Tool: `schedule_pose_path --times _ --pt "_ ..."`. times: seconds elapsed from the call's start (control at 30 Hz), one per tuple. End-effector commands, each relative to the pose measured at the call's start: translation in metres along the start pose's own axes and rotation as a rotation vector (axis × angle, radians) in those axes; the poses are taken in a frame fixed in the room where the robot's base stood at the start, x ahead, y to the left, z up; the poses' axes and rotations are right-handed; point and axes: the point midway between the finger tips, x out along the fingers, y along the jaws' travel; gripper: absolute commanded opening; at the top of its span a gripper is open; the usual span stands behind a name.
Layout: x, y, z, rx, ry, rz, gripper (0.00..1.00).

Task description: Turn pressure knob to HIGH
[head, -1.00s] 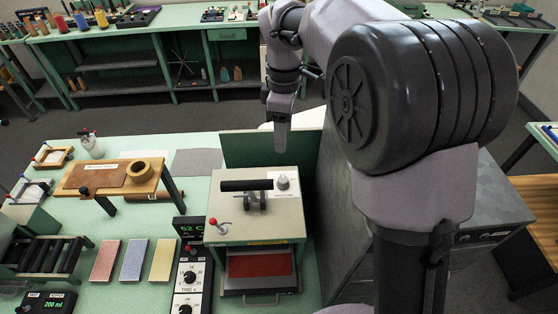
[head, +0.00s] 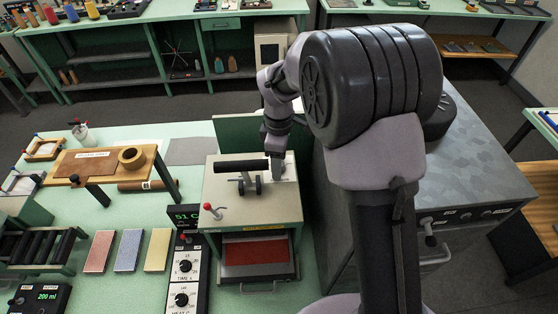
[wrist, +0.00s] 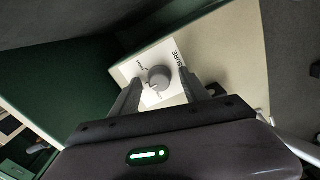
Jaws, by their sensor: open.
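The grey round pressure knob (wrist: 159,77) sits on a white label plate with small print, on the cream top of the press (head: 228,203). In the wrist view my gripper (wrist: 161,80) is open, with one finger on each side of the knob. A gap seems to show between each finger and the knob; I cannot tell whether either touches. The knob's pointer setting is too small to read. In the head view my gripper (head: 273,166) hangs over the press's back right corner and hides the knob. The white label plate (head: 290,166) shows beside it.
A control box (head: 187,268) stands to the left, and a grey cabinet (head: 470,170) to the right.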

Motion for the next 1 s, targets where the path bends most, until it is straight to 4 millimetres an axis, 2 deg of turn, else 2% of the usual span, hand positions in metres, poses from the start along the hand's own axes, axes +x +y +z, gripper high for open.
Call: schedule_pose_path --times 0.03,0.2,0.3,0.67,1.0 --pt "-0.0002 0.0 0.0 0.0 0.0 0.0 0.48" --pt "-0.0003 0.0 0.0 0.0 0.0 0.0 0.15" --pt "-0.0003 0.0 0.0 0.0 0.0 0.0 0.0" --pt "-0.0004 0.0002 -0.0001 0.063 0.0 0.0 0.0" --pt "-0.0002 0.0004 -0.0001 0.332 0.0 0.001 0.0"
